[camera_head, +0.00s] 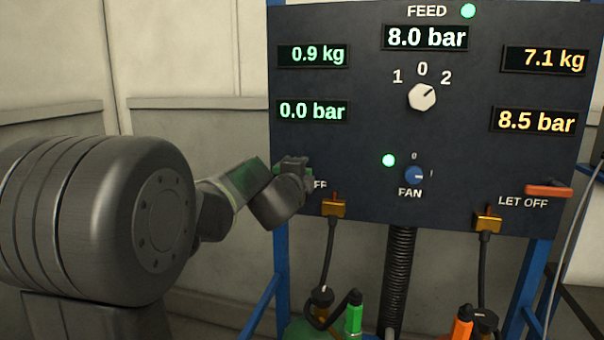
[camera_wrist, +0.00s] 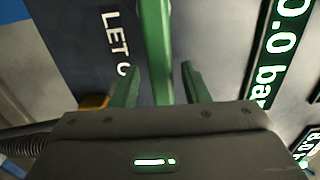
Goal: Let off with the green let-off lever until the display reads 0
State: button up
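The green let-off lever (camera_wrist: 155,40) shows in the wrist view as a long green bar running down between my gripper's two fingers. My gripper (camera_wrist: 161,70) has its fingers apart, one on each side of the lever, with a gap visible on the right side. In the head view my gripper (camera_head: 296,170) is at the left "LET OFF" label, and it hides most of the lever there. The green pressure display (camera_head: 312,111) reads 0.0 bar. It also shows in part in the wrist view (camera_wrist: 283,45).
An orange let-off lever (camera_head: 549,190) is at the panel's right. Its display (camera_head: 535,121) reads 8.5 bar. The white feed knob (camera_head: 422,97) points toward 2. A blue fan knob (camera_head: 414,175) and hose connectors (camera_head: 333,208) are on the dark panel (camera_head: 370,140).

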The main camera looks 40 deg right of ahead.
jog(key=p+v, duration=0.1)
jog(key=v, duration=1.3)
jog(key=shift+w+d, duration=0.15)
jog(key=shift+d, duration=0.05)
jog(key=b+x, duration=0.1)
jog(key=x, duration=1.2)
jog(key=shift+w+d, duration=0.15)
jog(key=shift+d, duration=0.1)
jog(key=shift+a, duration=0.1)
